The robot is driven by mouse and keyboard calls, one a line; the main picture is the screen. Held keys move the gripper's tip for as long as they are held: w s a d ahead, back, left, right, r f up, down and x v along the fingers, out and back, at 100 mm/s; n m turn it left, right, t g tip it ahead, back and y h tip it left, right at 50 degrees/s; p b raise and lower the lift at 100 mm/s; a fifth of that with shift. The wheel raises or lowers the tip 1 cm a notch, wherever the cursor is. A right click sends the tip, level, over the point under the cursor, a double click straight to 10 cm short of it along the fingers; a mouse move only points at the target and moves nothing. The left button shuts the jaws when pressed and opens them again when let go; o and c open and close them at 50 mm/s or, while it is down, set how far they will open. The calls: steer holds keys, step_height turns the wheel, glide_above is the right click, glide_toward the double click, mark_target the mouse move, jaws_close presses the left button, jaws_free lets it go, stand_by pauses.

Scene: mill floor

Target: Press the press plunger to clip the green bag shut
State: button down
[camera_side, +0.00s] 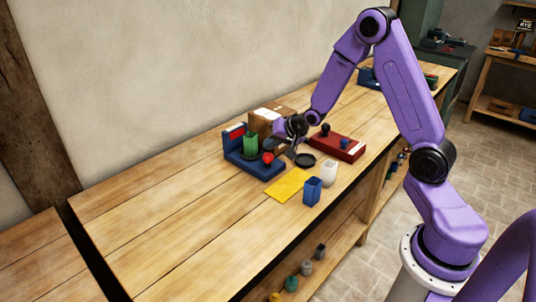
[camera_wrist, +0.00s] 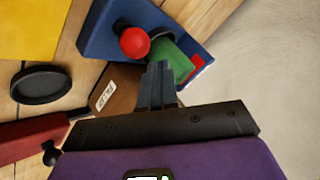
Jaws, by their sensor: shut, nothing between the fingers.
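The blue press (camera_side: 238,157) stands on the bench in the side view, with an upright back carrying a red panel. The green bag (camera_side: 250,144) stands upright in it. The round red plunger knob (camera_side: 267,158) is at its front right. In the wrist view I see the press base (camera_wrist: 98,30), the red knob (camera_wrist: 134,42) and part of the green bag (camera_wrist: 170,60). My gripper (camera_wrist: 158,68) is shut and empty, its tips overlapping the bag's edge in the wrist view, beside the knob. Whether it touches the bag, I cannot tell. The bag's top is partly hidden.
A brown box (camera_side: 262,122) stands behind the press. A red base with a black knob (camera_side: 347,150) and a black dish (camera_side: 305,160) lie to the right. The bench's left is clear.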

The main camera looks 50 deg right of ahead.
mark_target(271, 155)
steer(key=shift+f, duration=0.2)
steer(key=shift+f, duration=0.25)
steer(key=shift+f, duration=0.95)
stand_by(1.5)
steer(key=shift+r, duration=1.35)
steer(key=shift+r, duration=2.55)
